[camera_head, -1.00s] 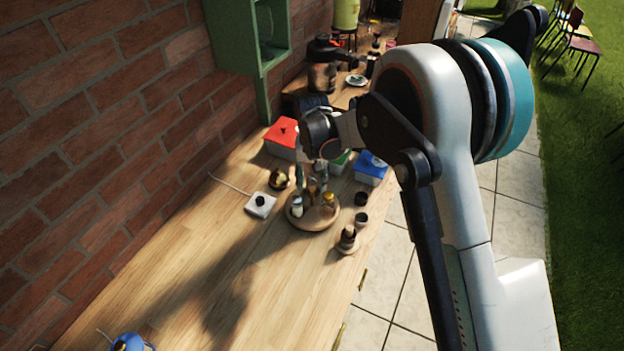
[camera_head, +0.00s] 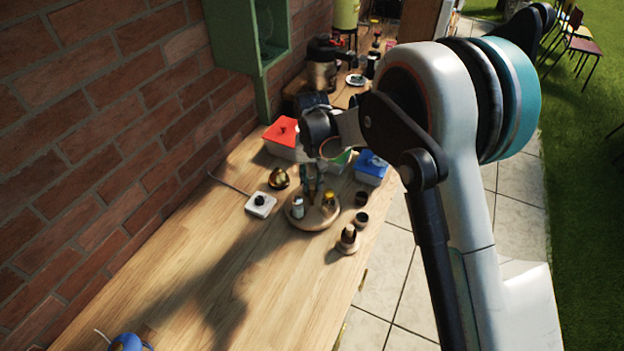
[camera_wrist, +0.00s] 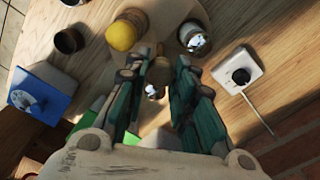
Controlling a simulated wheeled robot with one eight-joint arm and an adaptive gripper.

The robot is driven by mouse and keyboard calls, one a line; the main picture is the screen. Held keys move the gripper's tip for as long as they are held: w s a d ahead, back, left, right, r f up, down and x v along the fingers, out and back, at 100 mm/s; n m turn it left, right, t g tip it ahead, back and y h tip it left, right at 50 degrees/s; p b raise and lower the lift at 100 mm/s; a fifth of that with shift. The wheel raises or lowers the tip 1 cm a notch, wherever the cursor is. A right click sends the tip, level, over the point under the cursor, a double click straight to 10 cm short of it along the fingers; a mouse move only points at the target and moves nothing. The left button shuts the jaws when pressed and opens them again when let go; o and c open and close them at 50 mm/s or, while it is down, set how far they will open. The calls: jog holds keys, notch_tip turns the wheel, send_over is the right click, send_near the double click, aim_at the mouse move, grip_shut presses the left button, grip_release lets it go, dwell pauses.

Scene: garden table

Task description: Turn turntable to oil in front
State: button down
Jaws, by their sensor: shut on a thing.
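The round wooden turntable (camera_head: 313,218) stands on the wooden table. A small silver-topped item (camera_wrist: 152,91) is partly hidden between the fingers.
A white box with a black knob (camera_head: 261,203) is left of the turntable. Small dark cups (camera_head: 361,219) and a wooden pot (camera_head: 347,240) stand close on the right. Red (camera_head: 283,137) and blue-lidded (camera_head: 371,167) boxes are behind.

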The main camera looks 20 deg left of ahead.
jog(key=c, duration=1.3)
grip_release()
jog(key=shift+c, duration=0.2)
notch_tip(320, 180, up, 12)
